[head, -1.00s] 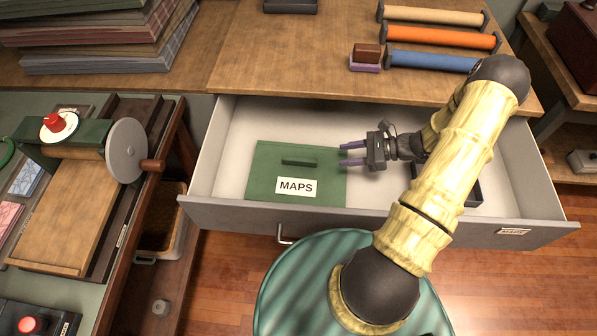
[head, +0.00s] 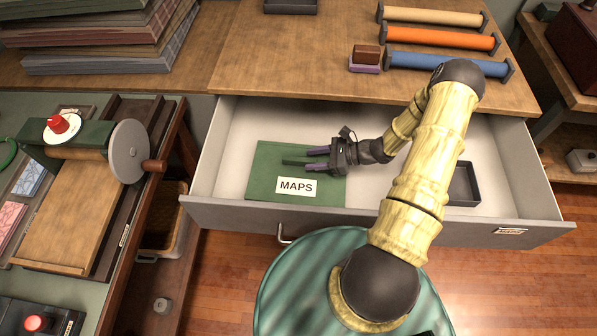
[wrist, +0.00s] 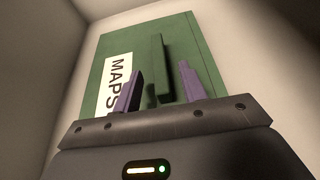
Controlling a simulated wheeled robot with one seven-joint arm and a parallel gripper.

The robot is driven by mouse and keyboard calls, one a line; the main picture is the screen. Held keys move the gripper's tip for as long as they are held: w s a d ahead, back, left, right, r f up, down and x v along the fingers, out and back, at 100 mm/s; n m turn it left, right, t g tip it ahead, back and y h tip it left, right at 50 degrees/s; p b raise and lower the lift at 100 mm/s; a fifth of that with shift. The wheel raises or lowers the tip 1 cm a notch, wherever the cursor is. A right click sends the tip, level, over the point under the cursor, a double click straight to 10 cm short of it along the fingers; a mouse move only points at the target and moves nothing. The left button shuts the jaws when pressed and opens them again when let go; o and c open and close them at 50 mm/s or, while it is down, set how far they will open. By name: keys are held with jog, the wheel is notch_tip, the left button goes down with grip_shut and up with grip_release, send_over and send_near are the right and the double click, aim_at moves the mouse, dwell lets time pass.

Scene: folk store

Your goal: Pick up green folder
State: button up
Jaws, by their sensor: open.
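The green folder (head: 265,182) with a white MAPS label lies flat in the open drawer (head: 230,150), towards its left side. A dark green raised handle (head: 296,162) stands on the folder above the label. My gripper (head: 318,158) is open over the folder's right part, its purple fingertips close to the handle's right end. In the wrist view, the folder (wrist: 112,52) fills the middle and the handle (wrist: 161,65) lies between the two fingers (wrist: 160,85). I cannot tell whether a finger touches it.
A dark empty tray (head: 465,185) lies in the drawer's right part. The drawer's front wall (head: 400,219) and side walls rise around the folder. Coloured rolls (head: 440,40) and a stamp (head: 366,57) rest on the top behind. A teal round stool-like shape shows below.

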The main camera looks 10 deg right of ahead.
aim_at(303, 159)
jog(key=p+x, duration=0.1)
jog(key=x, duration=0.4)
jog(key=shift+a+r, duration=0.15)
grip_shut()
